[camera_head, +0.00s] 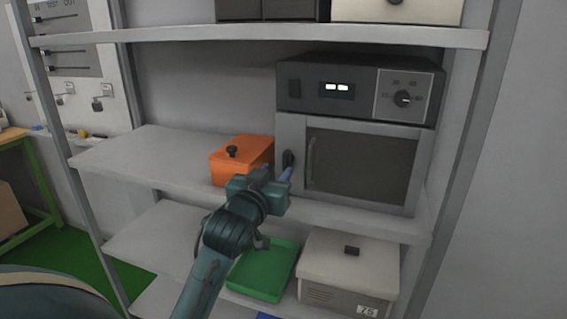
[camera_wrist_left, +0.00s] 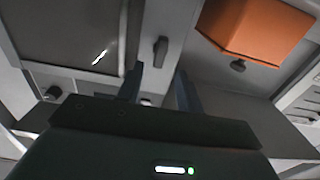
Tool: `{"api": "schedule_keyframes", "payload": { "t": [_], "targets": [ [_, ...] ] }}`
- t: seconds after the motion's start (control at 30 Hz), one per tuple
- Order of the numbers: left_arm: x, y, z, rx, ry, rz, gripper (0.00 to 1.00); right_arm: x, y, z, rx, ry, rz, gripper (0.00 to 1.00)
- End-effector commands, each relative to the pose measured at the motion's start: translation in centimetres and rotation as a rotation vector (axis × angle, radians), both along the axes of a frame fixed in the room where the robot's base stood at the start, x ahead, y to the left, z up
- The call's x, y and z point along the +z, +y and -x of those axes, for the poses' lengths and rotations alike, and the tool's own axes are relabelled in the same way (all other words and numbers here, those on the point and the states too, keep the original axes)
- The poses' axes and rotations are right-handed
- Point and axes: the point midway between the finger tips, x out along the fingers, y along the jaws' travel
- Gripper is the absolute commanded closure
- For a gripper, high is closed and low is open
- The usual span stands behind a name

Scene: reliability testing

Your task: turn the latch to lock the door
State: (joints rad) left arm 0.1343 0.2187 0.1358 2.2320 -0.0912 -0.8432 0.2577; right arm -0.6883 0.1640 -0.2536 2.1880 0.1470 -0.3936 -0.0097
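The grey chamber (camera_head: 362,140) with a dark-windowed door (camera_head: 360,165) stands on the middle shelf; the door looks closed. A small dark latch (camera_head: 288,160) sits on the frame left of the door and looks roughly upright. My left gripper (camera_head: 278,173) is just in front of and below it. In the left wrist view the latch (camera_wrist_left: 160,50) appears ahead of the gap between the two open fingers of my left gripper (camera_wrist_left: 159,74). The fingers look empty, and I cannot tell whether they touch the latch. My right gripper is not in view.
An orange box (camera_head: 242,160) stands left of the gripper on the same shelf (camera_head: 140,155). A green tray (camera_head: 262,272) and a beige box (camera_head: 348,265) are on the shelf below. The upper shelf (camera_head: 260,33) runs above the chamber. The shelf left of the orange box is clear.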

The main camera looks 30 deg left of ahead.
Motion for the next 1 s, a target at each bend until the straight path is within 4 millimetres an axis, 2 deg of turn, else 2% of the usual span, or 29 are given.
{"api": "schedule_keyframes", "payload": {
  "t": [0.1, 0.3, 0.7, 1.0],
  "targets": [
    [0.1, 0.6, -2.3, 0.001, -0.001, 0.0, 0.64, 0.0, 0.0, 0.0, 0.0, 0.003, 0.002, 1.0],
    [0.0, 1.1, -4.5, -0.001, -0.001, 0.0, 0.64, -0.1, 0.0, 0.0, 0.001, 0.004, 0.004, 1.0],
    [0.0, 1.2, -5.1, -0.001, -0.001, -0.001, 0.64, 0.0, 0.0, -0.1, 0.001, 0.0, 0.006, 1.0],
    [0.0, 1.2, -5.1, -0.001, -0.001, -0.001, 0.89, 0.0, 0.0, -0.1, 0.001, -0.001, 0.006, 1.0]
  ]
}}
